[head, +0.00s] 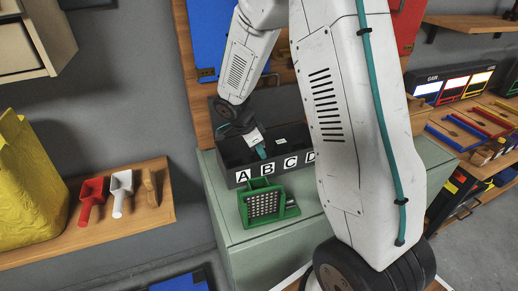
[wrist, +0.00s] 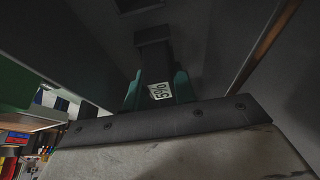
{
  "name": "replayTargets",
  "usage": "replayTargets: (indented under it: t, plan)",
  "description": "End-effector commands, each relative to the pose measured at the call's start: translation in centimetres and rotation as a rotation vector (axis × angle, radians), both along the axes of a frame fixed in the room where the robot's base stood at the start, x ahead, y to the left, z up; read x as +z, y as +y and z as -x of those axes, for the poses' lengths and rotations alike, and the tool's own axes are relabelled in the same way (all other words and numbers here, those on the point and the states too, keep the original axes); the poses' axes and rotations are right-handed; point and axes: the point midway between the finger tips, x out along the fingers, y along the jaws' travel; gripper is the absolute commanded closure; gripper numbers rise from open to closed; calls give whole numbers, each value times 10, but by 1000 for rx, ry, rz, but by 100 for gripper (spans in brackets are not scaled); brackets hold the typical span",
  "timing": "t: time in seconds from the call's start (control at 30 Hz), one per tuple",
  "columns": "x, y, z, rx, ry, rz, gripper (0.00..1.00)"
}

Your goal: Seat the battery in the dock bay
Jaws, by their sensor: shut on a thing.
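The dock (head: 230,180) is a dark open box on a green cabinet, with white plates A, B, C and D along its front. In the wrist view my gripper (wrist: 156,86) has two green fingers shut on the battery (wrist: 154,58), a dark block with a white number label. The fingertips and the battery's lower end are hard to make out in the head view, so I cannot tell how deep the battery is in a bay. My arm hides the dock's right end.
A green holder with a perforated front (head: 265,205) stands on the cabinet (head: 225,225) just before the dock. A wooden shelf (head: 90,228) at the left carries red and white scoops and a yellow bag (head: 30,185). Shelves with tools stand at the right.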

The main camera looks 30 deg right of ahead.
Motion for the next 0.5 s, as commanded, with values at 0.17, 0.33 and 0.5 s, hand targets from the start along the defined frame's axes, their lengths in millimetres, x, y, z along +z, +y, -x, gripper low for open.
replayTargets:
  t: [0.17, 0.33, 0.5]
  plan:
    - [-1, 0, 0, 0, 1, 0, 51]
    - [-1, 0, 0, 0, 1, 0, 51]
    - [7, 2, -1, 1, -2, 0, 51]
